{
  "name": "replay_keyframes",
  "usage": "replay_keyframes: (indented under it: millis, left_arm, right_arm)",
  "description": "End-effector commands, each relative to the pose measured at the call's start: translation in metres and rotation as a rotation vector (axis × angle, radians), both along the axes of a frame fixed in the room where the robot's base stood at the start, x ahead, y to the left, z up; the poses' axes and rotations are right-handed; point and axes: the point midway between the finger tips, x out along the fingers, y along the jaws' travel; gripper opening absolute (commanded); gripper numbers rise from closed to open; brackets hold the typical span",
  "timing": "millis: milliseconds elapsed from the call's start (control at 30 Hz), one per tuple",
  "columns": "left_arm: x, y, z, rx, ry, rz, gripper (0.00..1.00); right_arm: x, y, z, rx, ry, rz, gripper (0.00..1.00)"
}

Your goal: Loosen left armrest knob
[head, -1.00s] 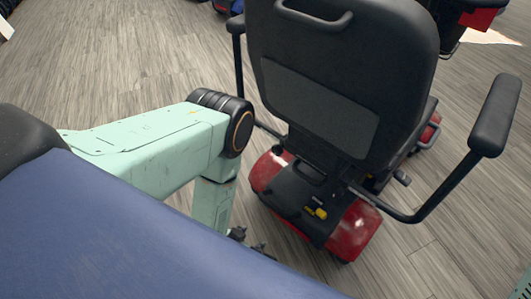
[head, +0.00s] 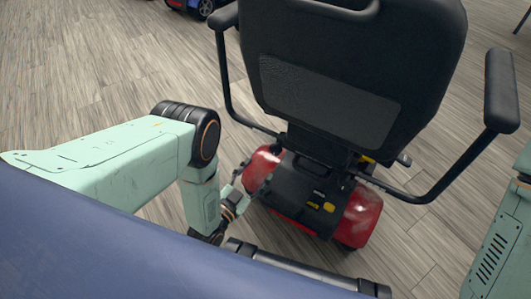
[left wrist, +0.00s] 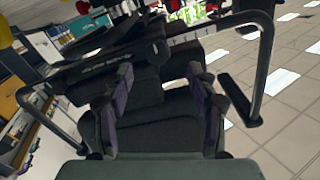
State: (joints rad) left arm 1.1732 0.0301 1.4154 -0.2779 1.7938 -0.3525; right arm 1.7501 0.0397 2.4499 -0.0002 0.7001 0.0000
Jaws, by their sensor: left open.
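A mobility scooter with a black seat back (head: 335,85) and red rear body (head: 357,217) stands in front of me, seen from behind. Its left armrest (head: 224,17) has a bent black tube (head: 226,85) running down under the seat. My left gripper (head: 252,183) is low, beside the left rear of the scooter, below the armrest tube. In the left wrist view the gripper (left wrist: 160,80) is open, with no object visible between its fingers and the seat and armrest tubes beyond. My right gripper is not in view.
The right armrest (head: 502,90) and its tube stick out on the right. A yellow label (head: 328,207) marks the rear cover. The wood-look floor (head: 110,80) on the left is clear.

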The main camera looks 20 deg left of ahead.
Motion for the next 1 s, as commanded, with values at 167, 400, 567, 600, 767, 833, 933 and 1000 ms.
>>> replay_keyframes:
  millis: [167,400,567,600,767,833,933,1000]
  left_arm:
    - [0.008,-0.007,0.003,0.012,-0.022,-0.001,0.58]
    - [0.044,-0.017,0.002,0.013,-0.022,-0.001,0.58]
    - [0.063,-0.021,0.002,0.013,-0.020,-0.001,0.58]
    - [0.067,-0.021,0.002,0.012,-0.020,-0.001,0.58]
    - [0.073,-0.022,0.002,0.012,-0.017,-0.001,0.58]
    - [0.074,-0.021,0.003,0.012,-0.017,-0.001,0.58]
    - [0.074,-0.020,0.003,0.012,-0.017,-0.001,0.58]
    - [0.074,-0.020,0.003,0.012,-0.017,0.000,0.58]
  right_arm:
    - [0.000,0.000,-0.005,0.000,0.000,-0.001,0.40]
    - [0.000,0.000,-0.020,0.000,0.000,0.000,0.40]
    - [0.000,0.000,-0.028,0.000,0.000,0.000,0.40]
    - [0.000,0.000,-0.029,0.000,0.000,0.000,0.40]
    - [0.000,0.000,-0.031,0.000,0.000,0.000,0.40]
    - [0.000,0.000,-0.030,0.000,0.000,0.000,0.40]
    - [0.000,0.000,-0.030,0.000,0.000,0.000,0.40]
    - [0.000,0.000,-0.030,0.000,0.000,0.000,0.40]
